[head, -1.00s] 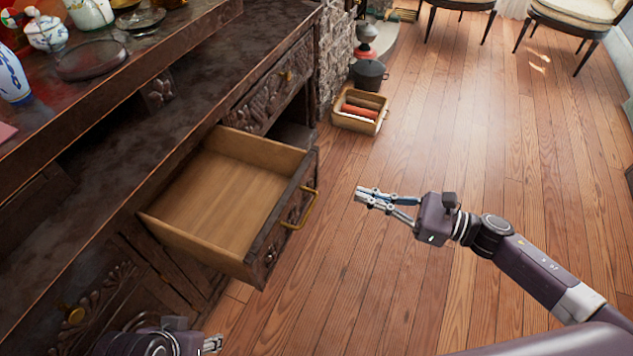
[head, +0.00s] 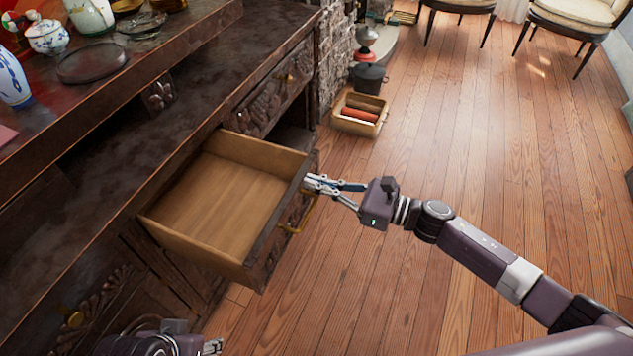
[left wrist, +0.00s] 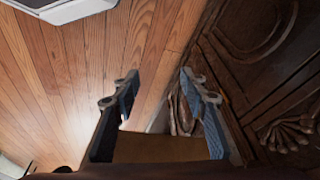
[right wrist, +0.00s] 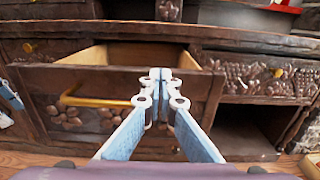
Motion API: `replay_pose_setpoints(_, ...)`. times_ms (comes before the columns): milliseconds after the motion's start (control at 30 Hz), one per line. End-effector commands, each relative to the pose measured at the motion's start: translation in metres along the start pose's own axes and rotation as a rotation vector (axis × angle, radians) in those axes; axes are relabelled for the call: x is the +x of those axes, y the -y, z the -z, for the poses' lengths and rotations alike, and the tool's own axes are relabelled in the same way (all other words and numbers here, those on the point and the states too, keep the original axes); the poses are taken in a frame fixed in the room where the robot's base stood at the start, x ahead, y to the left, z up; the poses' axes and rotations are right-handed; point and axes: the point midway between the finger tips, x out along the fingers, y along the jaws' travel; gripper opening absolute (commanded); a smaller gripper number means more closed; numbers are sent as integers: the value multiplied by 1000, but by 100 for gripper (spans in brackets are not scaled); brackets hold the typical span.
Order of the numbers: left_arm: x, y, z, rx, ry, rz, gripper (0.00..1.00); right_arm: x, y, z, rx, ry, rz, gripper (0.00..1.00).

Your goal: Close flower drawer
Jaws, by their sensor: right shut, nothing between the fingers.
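The flower drawer (head: 256,268) is pulled well out of the dark carved cabinet. It is empty, with a pale wooden inside, a carved front and a brass handle (right wrist: 90,100). My right gripper (head: 308,183) is shut and empty, at the far end of the drawer front, near its top edge. In the right wrist view the fingertips (right wrist: 160,76) overlap the right part of the drawer front; whether they touch it I cannot tell. My left gripper (left wrist: 158,100) is open and empty in the left wrist view, its fingers apart; only part shows in the head view.
The cabinet top (head: 150,135) lies above the drawer, with a vase (head: 12,78) and other ceramics on a raised shelf. A wooden box (head: 359,114) with red rolls stands on the floor. Chairs (head: 575,22) are at the back. The wooden floor at right is clear.

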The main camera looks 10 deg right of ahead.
Motion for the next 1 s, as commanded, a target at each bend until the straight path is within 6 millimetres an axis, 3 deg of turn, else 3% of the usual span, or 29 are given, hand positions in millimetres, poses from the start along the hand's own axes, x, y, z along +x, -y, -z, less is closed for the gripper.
replay_pose_setpoints(267, 4, 0, -1, 0, 0, 0, 40, 11, -1, 0, 0, 3, -2, 0)
replay_pose_setpoints(667, 24, -1, -5, 0, -8, -1, 40, 86, -1, 1, -2, 4, -2, 0)
replay_pose_setpoints(800, 25, -7, 54, 7, -228, -12, 40, 113, -1, 1, -1, 4, -2, 0)
replay_pose_setpoints(1000, 12, -16, 120, 14, -499, -26, 40, 148, 0, 2, -1, 3, -2, 0)
